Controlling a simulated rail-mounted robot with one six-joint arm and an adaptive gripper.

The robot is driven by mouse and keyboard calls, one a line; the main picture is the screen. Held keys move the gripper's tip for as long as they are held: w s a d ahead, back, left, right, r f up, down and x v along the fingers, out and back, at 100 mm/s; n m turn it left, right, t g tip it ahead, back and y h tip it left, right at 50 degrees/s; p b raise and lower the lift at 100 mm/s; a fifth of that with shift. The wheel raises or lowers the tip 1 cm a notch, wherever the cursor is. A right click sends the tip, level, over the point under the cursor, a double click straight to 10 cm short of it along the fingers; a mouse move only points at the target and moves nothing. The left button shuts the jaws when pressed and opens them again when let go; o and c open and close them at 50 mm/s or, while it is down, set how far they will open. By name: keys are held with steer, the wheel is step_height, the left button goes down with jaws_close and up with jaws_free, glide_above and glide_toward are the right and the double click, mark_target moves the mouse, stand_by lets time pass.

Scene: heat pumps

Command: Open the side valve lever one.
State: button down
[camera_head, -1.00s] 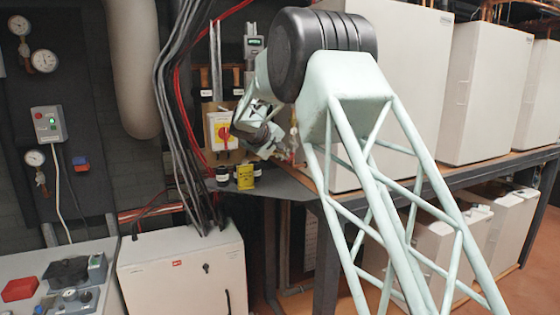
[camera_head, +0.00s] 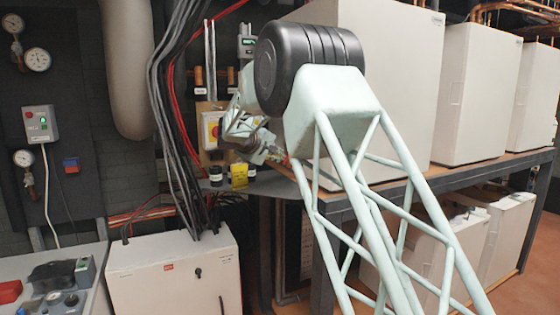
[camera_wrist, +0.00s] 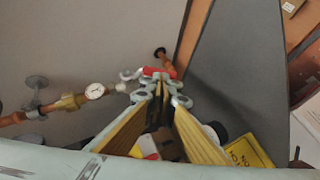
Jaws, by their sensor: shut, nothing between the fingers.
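In the wrist view, a small red lever-like part (camera_wrist: 158,72) sits just beyond the fingertips of my gripper (camera_wrist: 158,90). It appears to be at the end of a copper pipe (camera_wrist: 164,58) against the white casing. My gripper's fingers are together with nothing held between them. I cannot tell whether the fingertips touch the red part. In the head view, my gripper (camera_head: 272,154) is partly hidden by my own wrist and points at the lower left corner of the nearest white unit (camera_head: 380,90). The lever cannot be made out clearly there.
A yellow container (camera_head: 238,175) and dark jars stand on the shelf below my wrist. A panel with a red knob (camera_head: 212,130) and hanging cables (camera_head: 172,110) are close by on the left.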

steer(key=shift+w+d+f+b, duration=0.15)
steer(key=shift+f+b, duration=0.25)
steer(key=shift+b, duration=0.6)
steer(key=shift+d+f+b, duration=0.25)
steer(key=shift+f+b, duration=0.1)
steer(key=shift+b, duration=0.65)
steer(key=shift+d+f+b, duration=0.15)
steer(key=shift+f+b, duration=0.05)
steer(key=shift+b, duration=0.2)
steer(key=shift+w+d+f+b, duration=0.25)
steer(key=shift+d+f+b, duration=0.2)
steer(key=shift+b, duration=0.6)
steer(key=shift+w+d+f, duration=0.1)
steer(key=shift+d+f, duration=0.05)
steer(key=shift+d+b, duration=0.15)
steer(key=shift+b, duration=0.3)
steer(key=shift+a, duration=0.2)
glide_toward(284, 162)
steer(key=shift+s+a+f, duration=0.2)
steer(key=shift+a+f, duration=0.35)
steer(key=shift+a, duration=0.15)
steer(key=shift+s+a+f, duration=0.2)
steer(key=shift+a+f, duration=0.3)
steer(key=shift+a, duration=0.25)
steer(key=shift+s+a+f, duration=0.25)
steer(key=shift+a+f, duration=0.3)
steer(key=shift+a, duration=0.15)
